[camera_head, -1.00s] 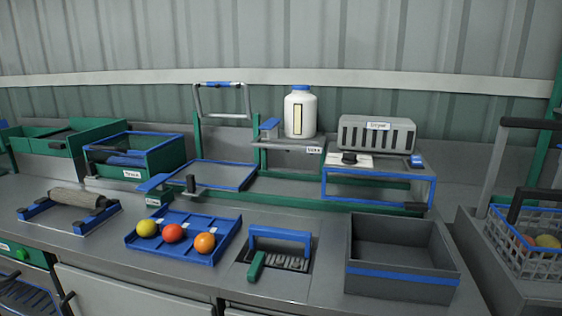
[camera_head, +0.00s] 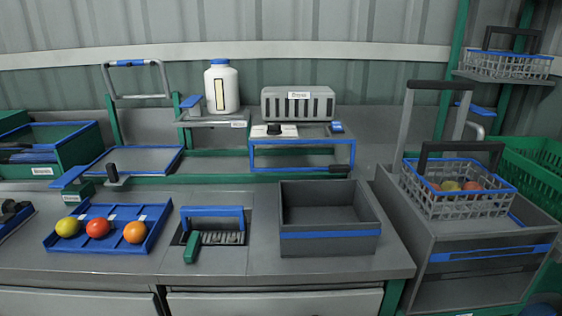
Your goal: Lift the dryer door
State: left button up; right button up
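The dryer (camera_head: 297,103) is a grey slotted box with a label, at the back of the bench in the head view. Below it is a blue-framed front (camera_head: 300,142), which looks like the dryer door, hanging upright and apparently down. A dark handle (camera_head: 341,169) sits at its lower right corner. A black knob (camera_head: 274,130) and a blue button (camera_head: 337,127) are on the ledge above the door. Neither of my grippers is in view.
An open grey bin (camera_head: 330,243) stands in front of the dryer. A wire basket (camera_head: 460,205) stands on a grey box (camera_head: 450,265) at right.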

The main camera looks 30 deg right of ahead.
aim_at(343, 169)
jog(key=u, duration=0.75)
jog(key=k, duration=0.8)
jog(key=z, duration=1.25)
jog(key=i, duration=0.25)
